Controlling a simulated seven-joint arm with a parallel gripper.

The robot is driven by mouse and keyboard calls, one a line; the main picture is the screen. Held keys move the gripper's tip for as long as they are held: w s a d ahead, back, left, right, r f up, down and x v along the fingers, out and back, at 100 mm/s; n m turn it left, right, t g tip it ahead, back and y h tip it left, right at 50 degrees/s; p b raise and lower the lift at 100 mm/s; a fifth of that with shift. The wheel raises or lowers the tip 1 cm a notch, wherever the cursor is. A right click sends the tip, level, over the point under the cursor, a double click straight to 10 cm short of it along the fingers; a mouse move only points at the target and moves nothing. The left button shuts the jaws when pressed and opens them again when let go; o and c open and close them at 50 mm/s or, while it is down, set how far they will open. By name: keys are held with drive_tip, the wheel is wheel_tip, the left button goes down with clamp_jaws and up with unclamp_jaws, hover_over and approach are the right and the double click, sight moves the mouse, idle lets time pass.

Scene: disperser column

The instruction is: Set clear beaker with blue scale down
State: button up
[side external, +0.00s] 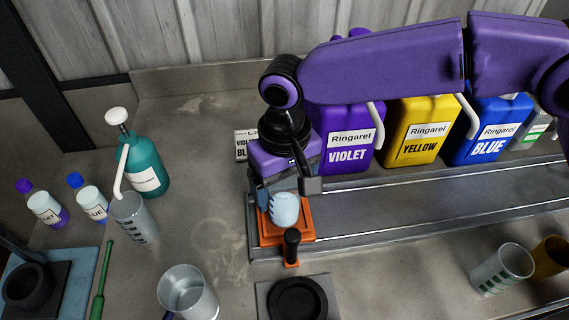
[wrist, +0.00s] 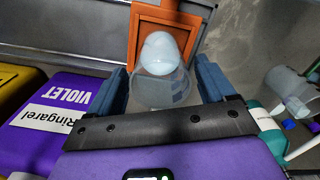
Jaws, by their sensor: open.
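A clear beaker (side external: 284,209) with pale blue contents stands upright on an orange platform (side external: 265,239) on the grey rail unit. In the wrist view the beaker (wrist: 163,88) shows bluish scale marks on its wall, and the orange platform (wrist: 147,17) lies beyond it. My gripper (side external: 284,194) is around the beaker's upper part. In the wrist view my gripper (wrist: 161,78) has its blue fingers apart, one on each side of the beaker, with a small gap visible. The gripper hides part of the beaker's rim in the side view.
Violet (side external: 346,138), yellow (side external: 419,130) and blue (side external: 489,131) canisters stand behind the rail. A black-knobbed handle (side external: 292,245) sits before the platform. A teal bottle (side external: 148,166) and other beakers (side external: 187,292) stand left; a green-scale beaker (side external: 503,268) stands right.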

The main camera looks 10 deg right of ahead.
wheel_tip(320, 180, up, 12)
idle(0.4)
idle(0.5)
drive_tip(key=s+d+f+n, duration=0.2)
drive_tip(key=s+d, duration=0.4)
drive_tip(key=d, duration=0.8)
drive_tip(key=s+d+f+n, duration=0.3)
drive_tip(key=s+d, duration=0.2)
drive_tip(key=d, duration=1)
drive_tip(key=s+d+f+n, duration=0.2)
drive_tip(key=s+d, duration=0.4)
drive_tip(key=d, duration=0.8)
drive_tip(key=shift+s+d+f+n, duration=0.25)
drive_tip(key=shift+s+d+n, duration=0.1)
drive_tip(key=shift+n, duration=0.25)
